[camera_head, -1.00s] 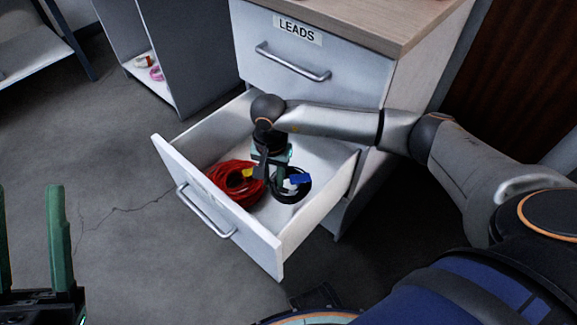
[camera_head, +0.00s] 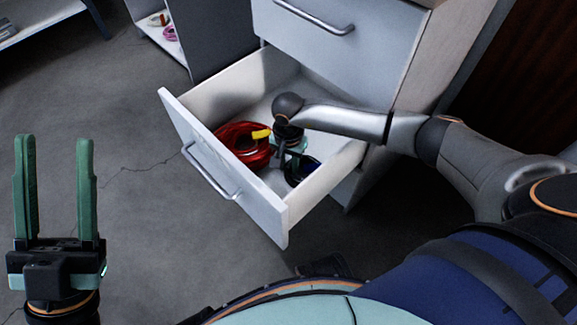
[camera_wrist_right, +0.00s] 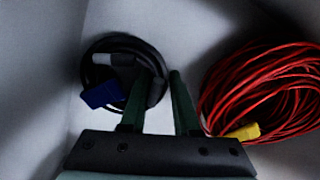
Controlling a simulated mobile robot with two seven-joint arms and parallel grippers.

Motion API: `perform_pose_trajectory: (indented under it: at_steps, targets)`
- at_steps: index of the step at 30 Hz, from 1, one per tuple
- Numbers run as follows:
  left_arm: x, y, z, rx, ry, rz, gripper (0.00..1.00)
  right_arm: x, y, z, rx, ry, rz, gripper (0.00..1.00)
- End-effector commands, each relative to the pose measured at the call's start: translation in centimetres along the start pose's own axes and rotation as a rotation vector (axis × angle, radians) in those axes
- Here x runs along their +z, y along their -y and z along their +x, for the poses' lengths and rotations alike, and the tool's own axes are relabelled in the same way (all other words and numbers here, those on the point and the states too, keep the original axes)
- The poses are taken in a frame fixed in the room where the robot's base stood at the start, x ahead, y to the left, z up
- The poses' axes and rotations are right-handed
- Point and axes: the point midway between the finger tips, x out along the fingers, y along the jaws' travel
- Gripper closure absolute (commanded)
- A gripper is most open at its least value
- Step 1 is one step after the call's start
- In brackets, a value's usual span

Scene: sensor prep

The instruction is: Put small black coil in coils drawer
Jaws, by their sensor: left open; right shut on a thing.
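The small black coil (camera_head: 302,172) is inside the open drawer (camera_head: 224,160), near its right side, and is partly hidden by my right gripper. In the right wrist view, the black coil (camera_wrist_right: 97,55) shows a blue tag (camera_wrist_right: 103,95) at its lower left. My right gripper (camera_wrist_right: 163,85) points down into the drawer and is shut on the coil's side; the exact contact is dark. In the head view, my right gripper (camera_head: 288,160) is low in the drawer. My left gripper (camera_head: 55,140) is open and empty, upright at the lower left, away from the drawer.
A red coil (camera_head: 236,150) with a yellow tag (camera_head: 262,134) lies in the same drawer, left of my right gripper. A closed drawer (camera_head: 345,45) is above. A grey shelf unit (camera_head: 195,45) stands behind. The floor (camera_head: 110,100) left of the drawer is clear.

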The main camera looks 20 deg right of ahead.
Motion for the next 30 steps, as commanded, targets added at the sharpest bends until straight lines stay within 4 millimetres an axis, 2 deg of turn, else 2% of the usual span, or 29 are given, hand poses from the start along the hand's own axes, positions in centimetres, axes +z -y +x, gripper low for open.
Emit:
perform_pose_trajectory:
  at_steps: [10, 11, 18, 26, 30]
  targets:
    - [0.2, -0.1, -0.2, 0.001, 0.001, 0.001, 0.5, -0.1, 0.1, 0.3, -0.002, -0.002, 0.0, 1.0]
    - [0.2, -0.2, -0.2, 0.001, 0.001, 0.002, 0.5, -0.1, 0.1, 0.3, -0.002, -0.002, 0.0, 0.69]
    - [0.2, -0.1, -0.1, 0.001, 0.001, 0.001, 0.5, -0.1, 0.0, 0.2, -0.001, -0.001, 0.0, 0.42]
    - [0.1, -0.1, -0.1, 0.001, 0.001, 0.001, 0.5, -0.1, 0.0, 0.1, -0.001, -0.002, 0.0, 0.4]
    - [-0.4, 0.1, 0.3, -0.001, 0.0, -0.003, 0.5, -0.1, 0.1, -0.9, -0.002, -0.003, 0.0, 0.4]
